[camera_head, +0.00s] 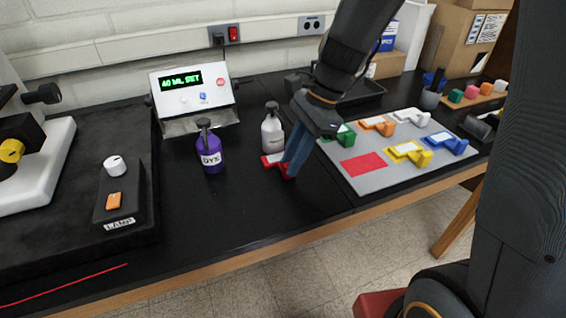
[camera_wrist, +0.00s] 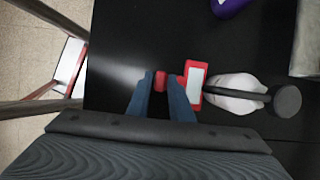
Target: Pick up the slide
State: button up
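The slide (camera_wrist: 203,73) is a red piece with a white label and a smaller red grip block at one end. In the wrist view the grip block lies between the fingertips of my gripper (camera_wrist: 160,80). The fingers are close to its sides. I cannot tell whether they press on it, or whether the slide rests on the bench.
A white bottle (camera_head: 272,135) stands close behind the slide, and a purple DYE bottle (camera_head: 210,152) is to the left. A grey board (camera_head: 375,186) with several coloured slides and an empty red patch (camera_head: 362,164) is to the right. The bench's wooden edge (camera_head: 250,256) is in front.

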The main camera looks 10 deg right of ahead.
grip_shut()
jog(key=shift+r, duration=0.1)
